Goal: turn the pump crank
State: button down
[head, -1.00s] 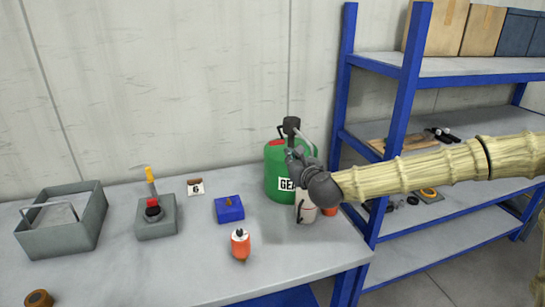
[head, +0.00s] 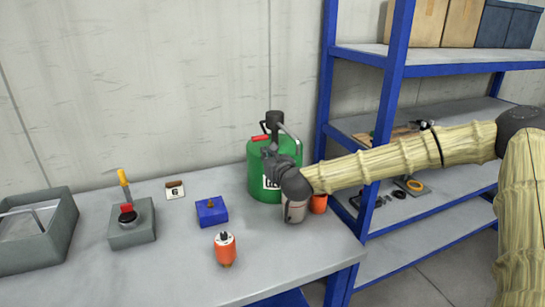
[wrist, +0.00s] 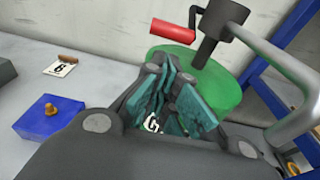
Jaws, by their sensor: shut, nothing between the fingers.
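A green drum (head: 258,180) with a white label stands at the back right of the bench. A dark pump (head: 273,122) with a grey spout rises from its top. The crank's red handle (head: 260,138) sticks out to the left of the pump. In the wrist view the red handle (wrist: 173,31) lies beyond my fingers, and the pump (wrist: 220,28) is to its right. My gripper (head: 268,156) is shut and empty in front of the drum, below the red handle and apart from it. My gripper (wrist: 178,85) hides part of the drum and its label.
A blue block (head: 211,211), an orange jar (head: 225,249) and a grey box with a lever (head: 132,224) stand left of the drum. A grey tray (head: 35,235) is at far left. Blue-framed shelving (head: 400,120) stands at right.

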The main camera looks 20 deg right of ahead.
jog(key=w, duration=0.3)
jog(key=w+p, duration=0.1)
jog(key=w, duration=0.1)
jog(key=shift+a+f, duration=0.1)
jog(key=shift+f, duration=0.25)
jog(key=shift+r, duration=0.1)
jog(key=shift+r+p, duration=0.1)
jog(key=shift+p, duration=0.3)
